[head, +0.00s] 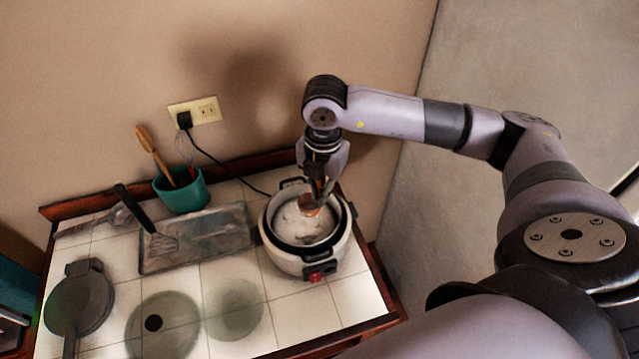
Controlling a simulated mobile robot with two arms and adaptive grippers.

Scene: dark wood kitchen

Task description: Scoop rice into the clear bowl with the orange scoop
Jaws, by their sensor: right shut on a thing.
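A rice cooker (285,261) stands open at the right of the tiled counter, with white rice (290,226) inside. My right gripper (316,188) points down over the cooker's mouth. It is shut on the orange scoop (308,206), whose small orange-brown part shows below the fingers, over the rice. I cannot tell whether the scoop touches the rice or holds any. The clear bowl (236,309) appears as a see-through round shape at the front middle of the counter. No rice shows in it. My left gripper is out of view.
A glass lid with a black knob (153,323) lies left of the bowl. A black pan (80,302), a tray (208,236) with a whisk and a green utensil pot (183,191) fill the left and back. A cord runs from the cooker to a wall outlet (194,111).

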